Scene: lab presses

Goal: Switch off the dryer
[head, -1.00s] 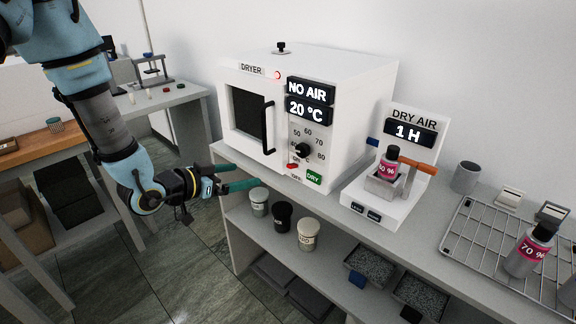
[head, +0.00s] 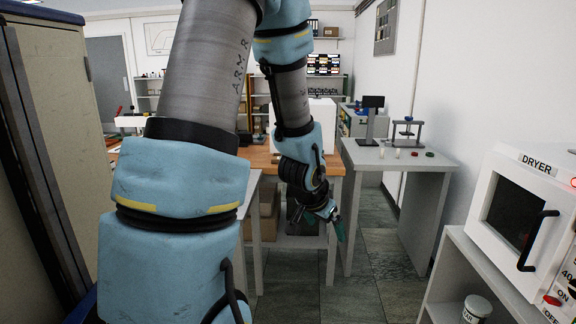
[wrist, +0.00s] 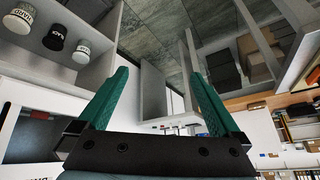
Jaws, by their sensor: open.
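The white dryer (head: 520,222) stands at the right edge of the head view, partly cut off. It has a dark window, a black door handle and a "DRYER" label. Its red switch (head: 552,300) sits low on the front panel between "ON" and "OFF" labels; which way it is set I cannot tell. My gripper (head: 338,228) hangs left of the dryer, well apart from it, over the floor gap. In the wrist view its two green fingers (wrist: 160,73) are spread with nothing between them. Part of the dryer's front appears there at lower left.
A grey bench (head: 395,158) with a small stand and a dark screen is behind on the right. A wooden-topped table (head: 262,162) is behind my arm. Jars (wrist: 55,37) stand on the shelf under the dryer. A tall beige cabinet (head: 70,110) is at left. Tiled floor between is clear.

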